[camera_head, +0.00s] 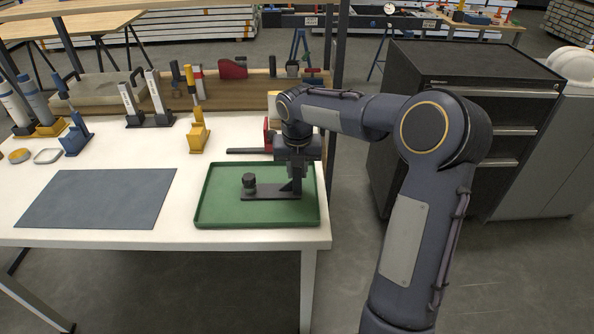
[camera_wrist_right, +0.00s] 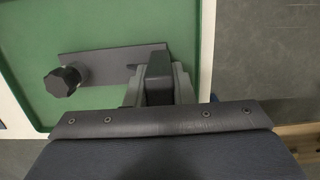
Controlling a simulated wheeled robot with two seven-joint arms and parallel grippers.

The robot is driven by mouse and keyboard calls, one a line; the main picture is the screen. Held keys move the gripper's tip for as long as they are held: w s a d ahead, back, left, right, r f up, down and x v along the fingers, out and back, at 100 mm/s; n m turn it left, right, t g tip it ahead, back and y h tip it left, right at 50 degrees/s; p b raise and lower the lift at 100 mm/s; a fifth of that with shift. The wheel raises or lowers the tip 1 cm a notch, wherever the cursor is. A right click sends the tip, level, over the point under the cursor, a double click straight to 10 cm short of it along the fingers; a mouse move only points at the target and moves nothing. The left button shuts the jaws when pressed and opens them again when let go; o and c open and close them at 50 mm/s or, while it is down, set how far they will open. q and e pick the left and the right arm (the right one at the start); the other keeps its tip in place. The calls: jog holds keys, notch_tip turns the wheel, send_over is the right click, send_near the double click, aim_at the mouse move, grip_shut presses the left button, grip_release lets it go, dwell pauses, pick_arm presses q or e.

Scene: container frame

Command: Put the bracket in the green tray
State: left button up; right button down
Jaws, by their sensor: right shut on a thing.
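The bracket (camera_head: 262,192) is a dark grey flat plate with a black knob at its left end and an upright part at its right end. It is over the floor of the green tray (camera_head: 214,215), inside the rim; I cannot tell whether it touches the floor. My right gripper (camera_head: 297,184) points down and is shut on the bracket's upright part. In the right wrist view the bracket (camera_wrist_right: 105,63) extends left from the gripper (camera_wrist_right: 158,85), over the green tray (camera_wrist_right: 30,40). My left gripper is not in view.
The white table (camera_head: 100,238) carries a blue-grey mat (camera_head: 97,198) left of the tray. Behind are a yellow tool stand (camera_head: 198,138), a blue stand (camera_head: 75,138), and a red and black clamp (camera_head: 268,138). A black drawer cabinet (camera_head: 455,100) stands right of the table.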

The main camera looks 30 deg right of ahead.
jog(key=shift+f, duration=0.15)
jog(key=c, duration=1.2)
grip_release()
jog(key=shift+c, duration=0.2)
jog(key=r, duration=0.4)
jog(key=s+r+p, duration=0.1)
jog(key=r, duration=0.3)
jog(key=a+r+p, duration=0.1)
jog(key=r, duration=0.3)
jog(key=shift+s+r, duration=0.1)
jog(key=shift+s, duration=0.2)
jog(key=s+a+f+m+t+y, duration=0.1)
jog(key=s+a+m, duration=0.3)
jog(key=s+m, duration=0.4)
jog(key=s+a+f+m+t+y, duration=0.1)
jog(key=s+a+f+m+y, duration=0.1)
jog(key=s+m, duration=0.7)
jog(key=s+a+f+m+t+y, duration=0.1)
jog(key=s+a+f+m, duration=0.3)
jog(key=m, duration=1)
jog(key=s+a+t, duration=0.1)
jog(key=s+a, duration=0.2)
jog(key=s, duration=0.2)
jog(key=shift+y, duration=0.3)
